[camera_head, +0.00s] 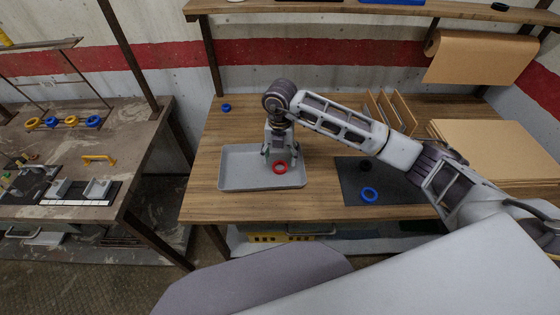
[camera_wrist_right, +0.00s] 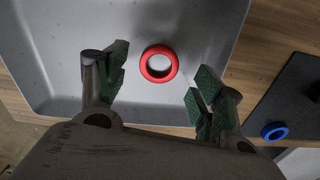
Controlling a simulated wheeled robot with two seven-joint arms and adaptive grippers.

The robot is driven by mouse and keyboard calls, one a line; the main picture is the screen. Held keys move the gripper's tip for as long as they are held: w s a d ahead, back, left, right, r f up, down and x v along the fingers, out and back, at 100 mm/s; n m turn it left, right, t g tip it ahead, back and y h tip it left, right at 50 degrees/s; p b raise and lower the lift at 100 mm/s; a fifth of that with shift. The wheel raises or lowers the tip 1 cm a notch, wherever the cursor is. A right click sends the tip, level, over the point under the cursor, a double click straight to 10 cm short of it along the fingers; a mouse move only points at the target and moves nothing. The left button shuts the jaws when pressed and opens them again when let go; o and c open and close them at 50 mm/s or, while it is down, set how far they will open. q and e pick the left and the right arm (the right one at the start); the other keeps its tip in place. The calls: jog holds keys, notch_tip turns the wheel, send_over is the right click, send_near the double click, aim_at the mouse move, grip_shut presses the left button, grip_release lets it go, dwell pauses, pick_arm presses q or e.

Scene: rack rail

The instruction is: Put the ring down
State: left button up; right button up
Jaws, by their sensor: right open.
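A red ring (camera_head: 280,168) lies flat in the grey tray (camera_head: 236,182) on the wooden table. It also shows in the right wrist view (camera_wrist_right: 159,63), on the tray floor (camera_wrist_right: 195,30), between and beyond my fingertips. My right gripper (camera_head: 280,157) is over the tray, pointing down. In the wrist view its green-padded fingers (camera_wrist_right: 158,86) are spread apart with nothing between them, and the ring is clear of both. My left gripper is not in view.
A blue ring (camera_head: 369,194) and a black ring (camera_head: 366,165) lie on a dark mat (camera_head: 410,190) right of the tray. Another blue ring (camera_head: 226,107) is at the back left.

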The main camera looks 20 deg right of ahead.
aim_at(280, 165)
notch_tip(280, 165, up, 9)
jog(key=shift+f+b, duration=0.2)
jog(key=shift+b, duration=0.2)
dwell(0.5)
